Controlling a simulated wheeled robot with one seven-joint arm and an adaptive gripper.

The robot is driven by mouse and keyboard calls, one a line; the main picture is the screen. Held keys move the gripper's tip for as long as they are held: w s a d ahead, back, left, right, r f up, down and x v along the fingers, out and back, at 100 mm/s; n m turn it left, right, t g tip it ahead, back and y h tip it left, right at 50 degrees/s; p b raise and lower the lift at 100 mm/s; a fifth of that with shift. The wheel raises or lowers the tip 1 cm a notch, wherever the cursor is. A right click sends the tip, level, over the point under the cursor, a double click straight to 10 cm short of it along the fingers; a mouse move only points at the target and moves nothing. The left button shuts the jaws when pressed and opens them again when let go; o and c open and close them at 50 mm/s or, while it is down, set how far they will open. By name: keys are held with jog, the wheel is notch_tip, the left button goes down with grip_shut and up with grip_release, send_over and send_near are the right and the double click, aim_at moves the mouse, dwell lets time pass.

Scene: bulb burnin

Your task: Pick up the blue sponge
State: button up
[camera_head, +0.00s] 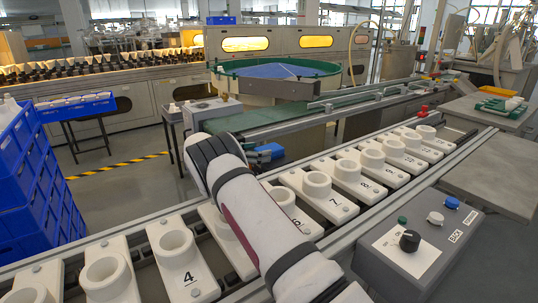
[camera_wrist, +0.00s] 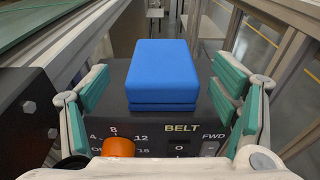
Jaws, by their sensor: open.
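The blue sponge (camera_wrist: 163,68) is a plain rectangular block in the middle of the wrist view. It rests on a dark control box (camera_wrist: 190,125) marked BELT. In the head view the sponge (camera_head: 271,151) is a small blue patch beyond my arm, partly hidden. My gripper (camera_wrist: 163,88) is open, with one teal-padded finger on each side of the sponge. Gaps show between the pads and the sponge, so nothing is held. In the head view my arm hides most of the gripper.
An orange knob (camera_wrist: 118,147) on the box sits close below the sponge. A green belt conveyor (camera_head: 265,122) runs behind it. White numbered sockets (camera_head: 335,195) line the track in front. A grey control panel (camera_head: 420,245) is at lower right, blue crates (camera_head: 30,180) at left.

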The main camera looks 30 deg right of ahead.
aim_at(269, 147)
jog(key=d+b, duration=0.1)
jog(key=d, duration=0.1)
jog(key=d+f+b, duration=0.1)
jog(key=d, duration=0.1)
jog(key=shift+s+d+f, duration=0.1)
jog(key=shift+d+f, duration=0.05)
jog(key=shift+d, duration=0.35)
jog(key=c, duration=0.9)
